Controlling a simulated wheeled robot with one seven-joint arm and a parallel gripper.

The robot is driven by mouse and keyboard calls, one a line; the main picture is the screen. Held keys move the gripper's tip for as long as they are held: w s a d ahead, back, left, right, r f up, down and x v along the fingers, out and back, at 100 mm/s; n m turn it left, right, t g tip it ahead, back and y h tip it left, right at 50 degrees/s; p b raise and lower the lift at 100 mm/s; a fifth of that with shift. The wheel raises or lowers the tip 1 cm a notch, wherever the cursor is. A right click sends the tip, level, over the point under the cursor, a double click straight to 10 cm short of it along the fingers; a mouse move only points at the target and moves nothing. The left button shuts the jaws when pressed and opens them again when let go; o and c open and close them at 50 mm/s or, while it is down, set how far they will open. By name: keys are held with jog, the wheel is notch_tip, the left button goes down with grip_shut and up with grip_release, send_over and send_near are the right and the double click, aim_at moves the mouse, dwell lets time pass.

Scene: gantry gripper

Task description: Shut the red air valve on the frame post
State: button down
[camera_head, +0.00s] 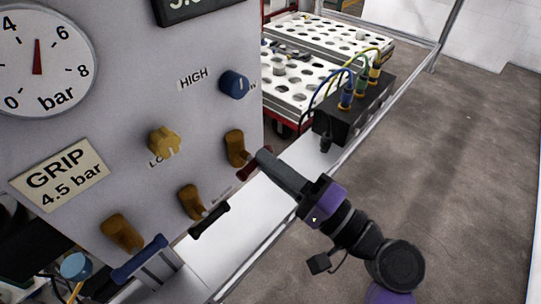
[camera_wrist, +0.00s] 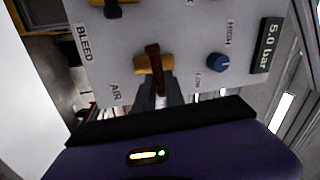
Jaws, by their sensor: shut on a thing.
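The red air valve's lever (camera_head: 243,174) shows in the head view near the panel's lower right edge, below its brass body (camera_head: 235,148). In the wrist view the dark red lever (camera_wrist: 153,57) crosses the brass body (camera_wrist: 140,65), beside the AIR label. My gripper (camera_head: 262,153) reaches in from the right, and its fingers (camera_wrist: 160,88) are shut on the lever. The fingers hide part of the lever, so its exact angle is hard to tell.
A black lever (camera_head: 209,220) and a blue lever (camera_head: 140,258) sit close by, lower left. A black connector box (camera_head: 352,112) stands behind my arm. The floor at right is clear.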

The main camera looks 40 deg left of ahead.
jog(key=shift+f+m+t+p, duration=0.1)
jog(key=shift+m+t+p, duration=0.35)
jog(key=shift+m, duration=0.65)
jog(key=c, duration=1.4)
grip_release()
jog(key=b+v, duration=0.2)
jog(key=v, duration=0.5)
jog(key=shift+d, duration=0.45)
